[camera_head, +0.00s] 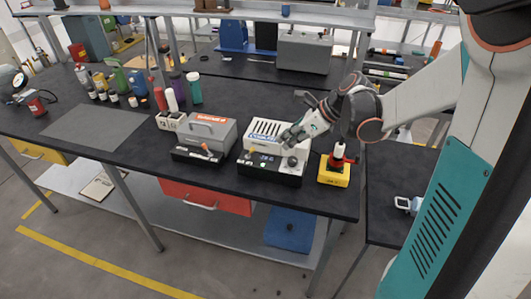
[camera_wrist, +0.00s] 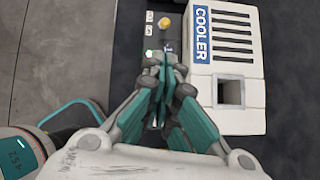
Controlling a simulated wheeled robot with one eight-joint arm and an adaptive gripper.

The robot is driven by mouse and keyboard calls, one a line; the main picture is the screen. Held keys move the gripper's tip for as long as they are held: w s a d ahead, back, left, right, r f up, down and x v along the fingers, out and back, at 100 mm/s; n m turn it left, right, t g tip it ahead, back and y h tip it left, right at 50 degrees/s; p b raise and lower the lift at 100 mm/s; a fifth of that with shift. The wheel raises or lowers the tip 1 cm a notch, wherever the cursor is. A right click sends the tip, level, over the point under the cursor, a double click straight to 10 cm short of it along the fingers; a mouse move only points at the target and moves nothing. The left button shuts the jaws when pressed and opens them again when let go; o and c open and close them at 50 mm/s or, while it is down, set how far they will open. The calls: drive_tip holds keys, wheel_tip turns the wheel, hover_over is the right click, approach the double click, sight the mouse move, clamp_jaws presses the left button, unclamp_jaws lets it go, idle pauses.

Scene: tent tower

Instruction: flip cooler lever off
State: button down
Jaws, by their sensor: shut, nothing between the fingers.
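The cooler (camera_head: 268,130) is a white vented box on a black control base (camera_head: 268,168) near the bench's front edge. Its COOLER label (camera_wrist: 201,36) and vents show in the wrist view. A small metal lever (camera_wrist: 168,47) shows on the black panel just beyond my fingertips, partly hidden by them; I cannot tell which way it is set. A green light (camera_wrist: 148,53) glows beside it. My gripper (camera_head: 290,139) is shut and empty, pointing down over the panel. In the wrist view its fingers (camera_wrist: 168,74) are close to the lever; contact is unclear.
A yellow knob (camera_wrist: 164,22) sits farther along the panel. A grey device with an orange-tipped lever (camera_head: 207,148) stands left of the cooler. The bench's front edge is near.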

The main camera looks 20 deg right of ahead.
sight(254, 150)
drive_tip(key=b+x, duration=0.3)
drive_tip(key=x, duration=0.7)
drive_tip(key=shift+b, duration=0.3)
drive_tip(key=shift+w+r, duration=0.1)
drive_tip(key=shift+r, duration=0.05)
drive_tip(key=shift+a+r+h+p, duration=0.15)
drive_tip(key=shift+h+p, duration=0.15)
drive_tip(key=shift+p, duration=0.2)
drive_tip(key=shift+w+a+r+g+h+p, duration=0.15)
drive_tip(key=shift+r+g+h+p, duration=0.2)
drive_tip(key=shift+g+p, duration=0.2)
drive_tip(key=shift+w+a+r+g+h+p, duration=0.3)
drive_tip(key=shift+a+r+g+h+p, duration=0.15)
drive_tip(key=shift+h+p, duration=0.45)
drive_tip(key=g+h+p, duration=0.1)
drive_tip(key=w+a+r+g+h, duration=0.1)
drive_tip(key=shift+a+r+h+p, duration=0.15)
drive_tip(key=shift+a+h+p, duration=0.05)
drive_tip(key=shift+h+p, duration=0.15)
drive_tip(key=shift+w+a, duration=0.15)
drive_tip(key=shift+w, duration=0.05)
drive_tip(key=shift+w+a+r, duration=0.25)
drive_tip(key=shift+w+a, duration=0.35)
drive_tip(key=shift+a, duration=0.2)
